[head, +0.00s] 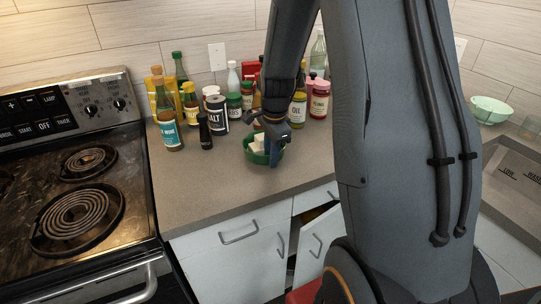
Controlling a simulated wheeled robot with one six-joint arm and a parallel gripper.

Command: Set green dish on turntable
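A dark green dish (255,158) with white contents sits on the grey counter, right of the stove and in front of the bottles. My gripper (273,159) points down at the dish's right side, and its fingertips overlap the rim in the picture. I cannot tell whether the fingers are open or shut on the rim. A paler mint-green bowl (490,110) stands on the counter at the far right. I see no turntable that I can make out; my arm hides part of the counter.
Several bottles and jars crowd behind the dish, including a blue-labelled bottle (172,135), a salt canister (216,115) and a red-labelled jar (320,100). The coil stove (80,205) is at left. Bare counter (205,190) lies front left. A cabinet door (317,243) below stands ajar.

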